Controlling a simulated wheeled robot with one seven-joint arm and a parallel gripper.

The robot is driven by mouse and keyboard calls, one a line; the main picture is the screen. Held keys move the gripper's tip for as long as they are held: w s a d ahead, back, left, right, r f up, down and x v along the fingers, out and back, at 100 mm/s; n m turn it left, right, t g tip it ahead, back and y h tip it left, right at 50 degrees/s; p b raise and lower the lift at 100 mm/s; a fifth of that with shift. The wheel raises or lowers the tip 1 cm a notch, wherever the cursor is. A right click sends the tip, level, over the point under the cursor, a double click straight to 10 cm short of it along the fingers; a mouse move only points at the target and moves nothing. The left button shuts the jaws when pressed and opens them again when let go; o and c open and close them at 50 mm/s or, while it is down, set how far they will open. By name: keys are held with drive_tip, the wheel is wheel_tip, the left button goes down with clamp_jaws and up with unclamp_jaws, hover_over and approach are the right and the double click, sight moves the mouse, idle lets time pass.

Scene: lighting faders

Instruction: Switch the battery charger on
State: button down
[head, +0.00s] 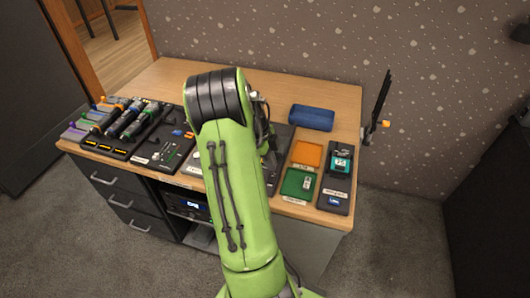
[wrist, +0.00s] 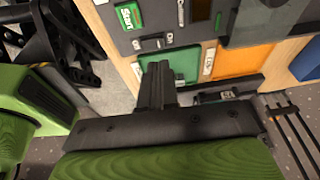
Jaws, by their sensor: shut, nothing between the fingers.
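The battery charger (head: 337,180) is a dark unit at the right end of the desk. A teal-topped battery (head: 341,163) sits in it, and a small blue and white part (head: 334,201), perhaps its switch, shows near the front edge. I cannot tell the switch position. In the wrist view a dark unit that looks like the charger (wrist: 215,95) shows only as a strip, mostly hidden behind my gripper's body. My gripper (wrist: 157,70) is shut and empty, its tips seen against the green tray's near edge. In the head view my arm hides most of it.
The green tray (head: 298,184) with a small item in it and the orange tray (head: 307,154) lie left of the charger. A blue case (head: 311,117) lies behind. A panel with a green Start button (wrist: 128,16) is beyond. An upright black object (head: 379,105) stands at the right edge.

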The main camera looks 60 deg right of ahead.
sight(272, 176)
drive_tip(key=shift+w+d+f+b, duration=0.1)
drive_tip(key=shift+f+b, duration=0.1)
drive_tip(key=shift+f, duration=0.75)
drive_tip(key=shift+d+f+b, duration=0.1)
drive_tip(key=shift+f+b, duration=0.05)
drive_tip(key=shift+f, duration=0.8)
drive_tip(key=shift+d+f+b, duration=0.1)
drive_tip(key=shift+f+b, duration=0.3)
